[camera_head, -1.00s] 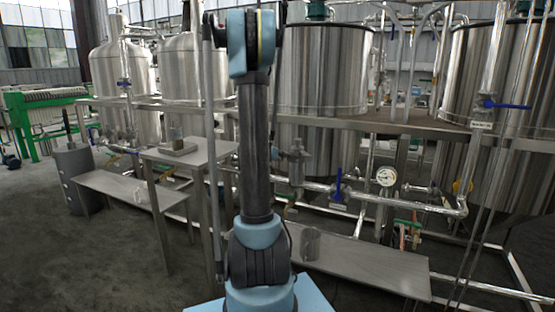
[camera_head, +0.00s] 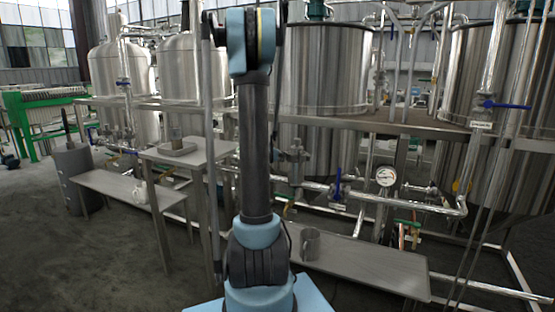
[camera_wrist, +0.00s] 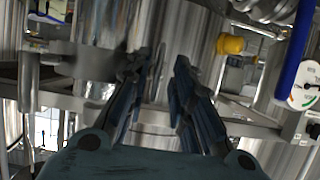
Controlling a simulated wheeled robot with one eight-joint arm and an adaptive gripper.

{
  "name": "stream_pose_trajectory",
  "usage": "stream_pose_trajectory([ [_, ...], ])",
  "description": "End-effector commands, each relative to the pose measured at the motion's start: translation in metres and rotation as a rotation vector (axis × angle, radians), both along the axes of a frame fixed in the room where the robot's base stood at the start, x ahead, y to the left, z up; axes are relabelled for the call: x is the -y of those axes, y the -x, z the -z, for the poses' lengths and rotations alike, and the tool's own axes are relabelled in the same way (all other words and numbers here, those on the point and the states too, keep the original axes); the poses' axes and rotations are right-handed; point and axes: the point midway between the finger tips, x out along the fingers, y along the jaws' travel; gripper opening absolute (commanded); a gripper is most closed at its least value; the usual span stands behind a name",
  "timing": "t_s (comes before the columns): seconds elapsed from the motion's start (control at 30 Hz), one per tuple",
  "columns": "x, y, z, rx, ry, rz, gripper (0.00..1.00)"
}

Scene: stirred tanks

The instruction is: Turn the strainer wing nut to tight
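A grey upright fitting (camera_head: 297,162) on the pipework, just right of my arm in the head view, looks like the strainer. Its wing nut is too small to make out there. I cannot pick out the wing nut in the wrist view. My gripper (camera_wrist: 166,68) shows in the wrist view with its two dark fingers apart and nothing visible between them. Blurred steel surfaces lie beyond the fingertips. In the head view my arm rises through the middle, and my gripper cannot be seen.
A blue valve handle (camera_head: 338,184) and a pressure gauge (camera_head: 386,177) sit on the pipe right of the fitting. A yellow knob (camera_wrist: 230,44) shows in the wrist view. Open floor lies at the left.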

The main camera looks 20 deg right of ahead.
Motion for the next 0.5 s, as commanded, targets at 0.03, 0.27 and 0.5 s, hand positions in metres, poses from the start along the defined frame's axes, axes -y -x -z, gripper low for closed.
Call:
stream_pose_trajectory([
  [0.03, 0.0004, 0.0004, -0.0001, 0.0, 0.0, 0.001, 0.26],
  [0.27, 0.0012, 0.0012, -0.0004, -0.001, 0.002, 0.002, 0.26],
  [0.5, -0.0061, 0.0072, -0.0041, -0.002, 0.003, 0.002, 0.26],
])
